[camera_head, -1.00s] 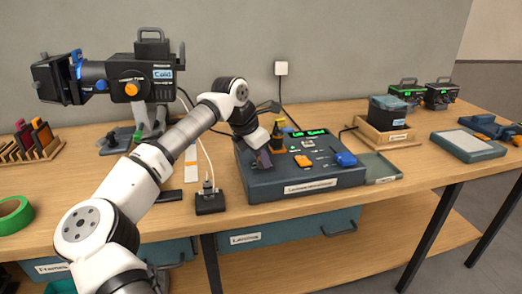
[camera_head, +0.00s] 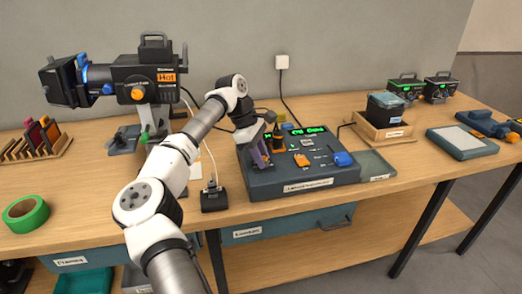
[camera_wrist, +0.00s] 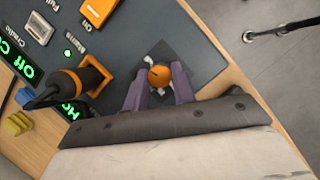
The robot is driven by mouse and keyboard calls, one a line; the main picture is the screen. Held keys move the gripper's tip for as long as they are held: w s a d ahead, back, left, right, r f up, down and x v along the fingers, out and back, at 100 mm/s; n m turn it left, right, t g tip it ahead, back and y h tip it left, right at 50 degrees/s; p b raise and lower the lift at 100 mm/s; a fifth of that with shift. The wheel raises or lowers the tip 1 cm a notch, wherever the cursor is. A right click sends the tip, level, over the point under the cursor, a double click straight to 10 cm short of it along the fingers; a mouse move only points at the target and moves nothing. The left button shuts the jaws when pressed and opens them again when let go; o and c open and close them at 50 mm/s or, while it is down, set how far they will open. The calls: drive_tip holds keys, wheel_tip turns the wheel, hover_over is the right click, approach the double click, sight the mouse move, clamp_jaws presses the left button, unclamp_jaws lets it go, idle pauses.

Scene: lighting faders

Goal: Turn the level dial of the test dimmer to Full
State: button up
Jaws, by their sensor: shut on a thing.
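The dark blue-grey console (camera_head: 335,178) stands on the table, with green displays, an orange slider block and a blue knob on top. In the wrist view a round orange dial (camera_wrist: 159,76) with a dark mark sits on a dark square plate near the console's edge. My gripper (camera_wrist: 159,84) has its two purple fingers on either side of this dial and is shut on it. In the head view my gripper (camera_head: 262,157) is at the console's left end and hides the dial. The displays are only partly readable in the wrist view; one begins "Off".
A black lamp (camera_head: 120,80) with an orange "Hot" label stands at the back left. A black and orange tool (camera_wrist: 83,80) stands upright close to my fingers. A black socket box (camera_head: 214,199) with a cable lies left of the console. A wooden box (camera_head: 383,131) stands to its right.

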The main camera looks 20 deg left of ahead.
drive_tip(key=shift+w+m+g+p, duration=0.1)
drive_tip(key=shift+m+g+p, duration=0.45)
drive_tip(key=shift+m, duration=0.65)
drive_tip(key=o, duration=1)
drive_tip(key=shift+r, duration=0.1)
drive_tip(key=p+v, duration=0.2)
drive_tip(key=v, duration=1.1)
drive_tip(key=shift+r, duration=0.35)
